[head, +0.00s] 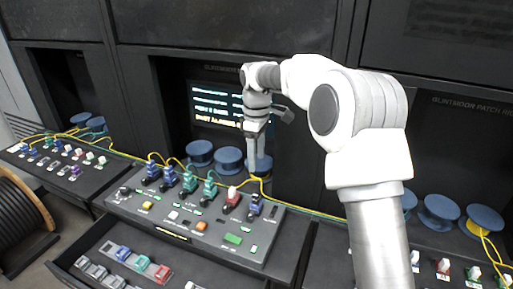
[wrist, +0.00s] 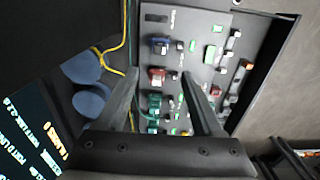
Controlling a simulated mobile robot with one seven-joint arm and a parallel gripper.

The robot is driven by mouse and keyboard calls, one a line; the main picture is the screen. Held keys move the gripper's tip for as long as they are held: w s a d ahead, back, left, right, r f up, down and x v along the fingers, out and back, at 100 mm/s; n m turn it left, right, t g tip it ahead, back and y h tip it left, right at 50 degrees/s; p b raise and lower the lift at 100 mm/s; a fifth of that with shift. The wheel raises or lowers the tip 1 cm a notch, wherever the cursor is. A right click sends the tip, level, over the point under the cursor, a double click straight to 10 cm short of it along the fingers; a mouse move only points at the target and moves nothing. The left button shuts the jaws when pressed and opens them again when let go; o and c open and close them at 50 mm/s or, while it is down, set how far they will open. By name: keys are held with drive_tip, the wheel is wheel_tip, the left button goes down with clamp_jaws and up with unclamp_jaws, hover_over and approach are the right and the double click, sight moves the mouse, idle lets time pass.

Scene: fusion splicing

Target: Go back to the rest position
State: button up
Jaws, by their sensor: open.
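My gripper (head: 254,171) hangs from my white arm at the back of the middle grey console, in front of the blue spools. In the wrist view my gripper (wrist: 160,80) shows two dark fingers spread apart with nothing between them. Past the fingers lies the grey console panel (wrist: 205,50), with a blue connector (wrist: 160,45), a red connector (wrist: 157,77) and green ones (wrist: 153,103). The head view shows the same panel (head: 150,218) with blue, green and red connectors in a row. My arm hides part of the right side.
Blue spools (head: 230,160) stand behind the console, with yellow cable (head: 130,157) running along its back. A lit screen (head: 215,105) is behind my wrist. An open drawer (head: 95,250) with connectors juts out below. A black cable reel (head: 20,222) stands at the left.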

drive_tip(key=s+d+r+m+t, duration=0.2)
drive_tip(key=s+d+r+m, duration=0.25)
drive_tip(key=s+r, duration=0.3)
drive_tip(key=s+d+r+m+t, duration=0.1)
drive_tip(key=s+d+r+m, duration=0.2)
drive_tip(key=s+d+r, duration=0.5)
drive_tip(key=s+d+f+m+t, duration=0.1)
drive_tip(key=s+d+f+m, duration=0.1)
drive_tip(key=s, duration=0.7)
drive_tip(key=s+d+f+m+t, duration=0.1)
drive_tip(key=s+f+m, duration=0.3)
drive_tip(key=s, duration=0.5)
drive_tip(key=shift+d+f+t, duration=0.15)
drive_tip(key=shift+d+t, duration=0.15)
drive_tip(key=shift+d, duration=0.25)
drive_tip(key=shift+m, duration=0.25)
drive_tip(key=shift+c, duration=1.4)
drive_tip(key=shift+a, duration=0.1)
drive_tip(key=shift+a, duration=0.1)
